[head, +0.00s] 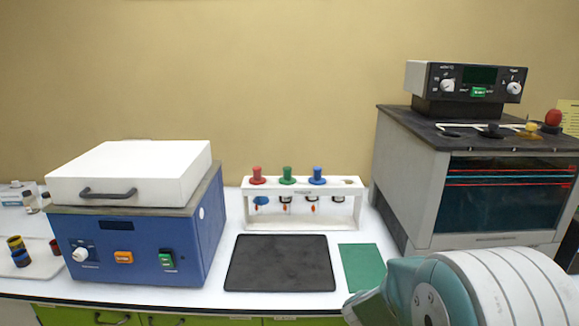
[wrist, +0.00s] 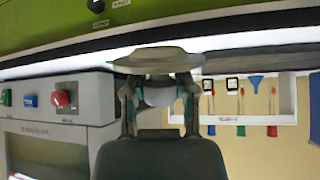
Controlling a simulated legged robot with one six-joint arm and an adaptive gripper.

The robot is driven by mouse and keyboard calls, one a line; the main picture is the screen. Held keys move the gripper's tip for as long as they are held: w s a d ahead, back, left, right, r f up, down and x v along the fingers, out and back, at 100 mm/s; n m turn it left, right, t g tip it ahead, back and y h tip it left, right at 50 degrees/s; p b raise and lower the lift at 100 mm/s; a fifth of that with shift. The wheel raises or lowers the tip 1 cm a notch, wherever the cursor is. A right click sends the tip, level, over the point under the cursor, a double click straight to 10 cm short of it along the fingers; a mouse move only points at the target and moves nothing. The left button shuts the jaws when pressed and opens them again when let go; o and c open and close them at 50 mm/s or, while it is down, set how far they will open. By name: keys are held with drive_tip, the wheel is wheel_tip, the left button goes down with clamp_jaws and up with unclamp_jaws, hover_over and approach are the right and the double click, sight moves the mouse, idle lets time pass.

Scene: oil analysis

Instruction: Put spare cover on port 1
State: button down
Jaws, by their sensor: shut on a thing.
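My gripper (wrist: 158,98) is shut on a pale, round, flanged piece, which looks like the spare cover (wrist: 158,57), in the wrist view. Its wide disc faces away from my palm and its narrower neck is between the two fingers. In the head view only my arm shows at the lower right, and the held cover is not visible there. The bath unit (head: 440,190) at right has a dark top (head: 425,121) with a bare opening (head: 452,134) at left, a black cover (head: 492,130) and a yellow cover (head: 530,128). I cannot read which port is port 1.
A white rack (head: 300,225) holds red, green and blue-topped tubes. A black mat (head: 281,263) and green mat (head: 362,267) lie in front. A blue unit (head: 130,240) with a white lid stands at left. A red knob-like piece (head: 552,118) tops the bath's right side.

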drive_tip(key=f, duration=0.3)
drive_tip(key=shift+w+d+f+n+y, duration=0.1)
drive_tip(key=shift+w+d+n+y, duration=0.1)
drive_tip(key=shift+d+n+y, duration=0.1)
wheel_tip(320, 180, down, 6)
drive_tip(key=s+a+n+y, duration=0.1)
drive_tip(key=a+n, duration=0.1)
drive_tip(key=shift+f+y, duration=0.25)
drive_tip(key=shift+y, duration=0.05)
